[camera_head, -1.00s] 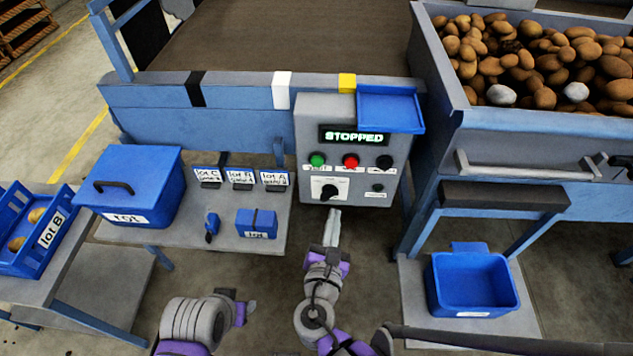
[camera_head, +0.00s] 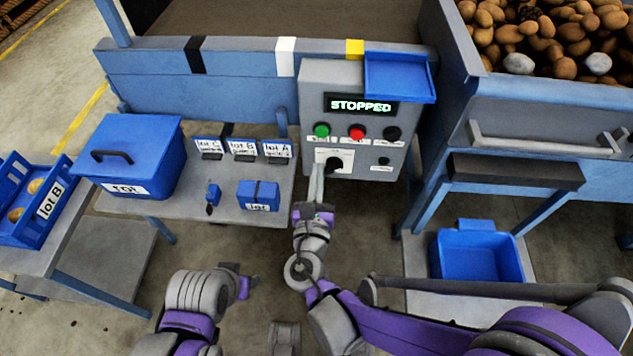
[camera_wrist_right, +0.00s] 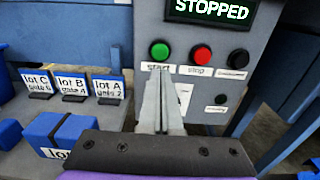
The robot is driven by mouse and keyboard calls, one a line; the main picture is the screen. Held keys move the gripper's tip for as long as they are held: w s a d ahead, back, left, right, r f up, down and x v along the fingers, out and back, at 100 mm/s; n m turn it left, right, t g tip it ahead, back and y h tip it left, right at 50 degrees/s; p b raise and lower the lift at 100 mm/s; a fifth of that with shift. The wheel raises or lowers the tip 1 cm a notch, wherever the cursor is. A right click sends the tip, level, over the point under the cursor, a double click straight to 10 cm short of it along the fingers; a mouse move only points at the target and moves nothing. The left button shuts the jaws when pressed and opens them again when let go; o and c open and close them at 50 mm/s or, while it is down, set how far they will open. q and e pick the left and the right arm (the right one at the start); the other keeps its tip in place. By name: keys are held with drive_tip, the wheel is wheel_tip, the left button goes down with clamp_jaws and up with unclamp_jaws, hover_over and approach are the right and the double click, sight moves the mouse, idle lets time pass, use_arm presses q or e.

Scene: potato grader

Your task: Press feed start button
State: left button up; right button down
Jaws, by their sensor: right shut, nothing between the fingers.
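The grey control box (camera_head: 311,98) has a display (camera_head: 361,105) reading STOPPED. Below it sit a green button (camera_head: 321,131), a red button (camera_head: 357,132) and a black button (camera_head: 392,134). In the right wrist view the green button (camera_wrist_right: 160,51) is labelled start and the red button (camera_wrist_right: 201,54) stop. My right gripper (camera_head: 318,168) is shut and empty, its fingers pointing up in front of the box, just below the green button. In the wrist view its fingertips (camera_wrist_right: 158,70) overlap the start label; contact cannot be told. My left gripper (camera_head: 245,285) is low, its jaws unclear.
A dial (camera_head: 334,162) sits beside my right fingers. Lot cards (camera_head: 243,150), a blue lidded box (camera_head: 128,150) and small blue items stand on the grey shelf to the left. A potato bin (camera_head: 540,90) stands right, with an empty blue tub (camera_head: 478,255) below.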

sight(322, 133)
drive_tip(key=w+b, duration=0.1)
drive_tip(key=w, duration=0.7)
drive_tip(key=shift+w, duration=0.35)
drive_tip(key=shift+w, duration=0.75)
drive_tip(key=shift+r, duration=0.2)
drive_tip(key=shift+w, duration=0.1)
drive_tip(key=shift+d, duration=0.1)
